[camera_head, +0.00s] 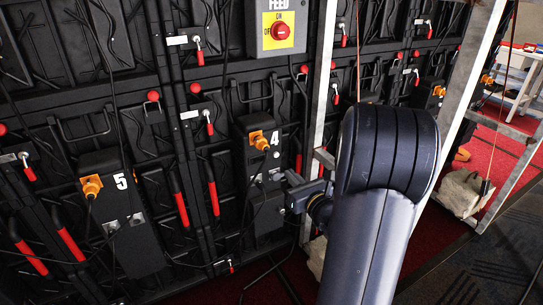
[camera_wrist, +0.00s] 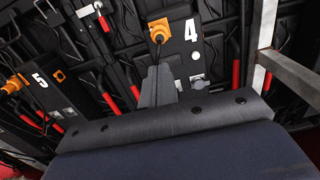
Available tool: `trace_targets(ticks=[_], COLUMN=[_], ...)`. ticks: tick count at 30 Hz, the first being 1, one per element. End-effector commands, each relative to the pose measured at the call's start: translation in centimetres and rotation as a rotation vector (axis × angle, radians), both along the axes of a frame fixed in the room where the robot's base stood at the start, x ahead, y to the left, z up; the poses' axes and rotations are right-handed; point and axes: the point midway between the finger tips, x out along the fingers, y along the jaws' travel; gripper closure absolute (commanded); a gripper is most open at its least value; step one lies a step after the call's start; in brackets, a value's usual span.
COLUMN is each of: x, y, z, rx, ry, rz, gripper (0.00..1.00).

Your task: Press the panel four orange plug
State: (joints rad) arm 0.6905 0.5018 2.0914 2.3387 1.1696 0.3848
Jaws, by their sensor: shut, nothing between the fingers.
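The orange plug of panel four (camera_head: 259,140) sits near the top of a black panel marked 4, left of the number. It also shows in the wrist view (camera_wrist: 158,28), with a dark cable hanging from it. My gripper (camera_wrist: 159,70) is shut and empty, its grey fingers pointing up toward the plug, with the tips just below it in the picture. In the head view my gripper (camera_head: 291,190) is to the lower right of the plug, partly hidden by my arm. I cannot tell how far the fingertips are from the plug.
Panel 5 (camera_head: 128,220) with its own orange plug (camera_head: 92,186) stands to the left. A yellow plate with a red button (camera_head: 280,31) is above. A metal frame post (camera_head: 319,90) rises right of panel four. Red-handled levers and loose cables cover the wall.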

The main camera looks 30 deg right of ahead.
Motion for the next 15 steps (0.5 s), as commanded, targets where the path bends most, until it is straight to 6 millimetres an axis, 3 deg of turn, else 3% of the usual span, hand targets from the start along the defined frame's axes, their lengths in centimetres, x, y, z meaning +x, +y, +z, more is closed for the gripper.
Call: trace_targets(ticks=[9,15], x=[6.9,10.3], y=[0.4,0.5], z=[-0.1,0.0], rx=[-0.001,0.0], ry=[-0.001,-0.001], rz=[0.004,0.003], gripper=[1.0,1.0])
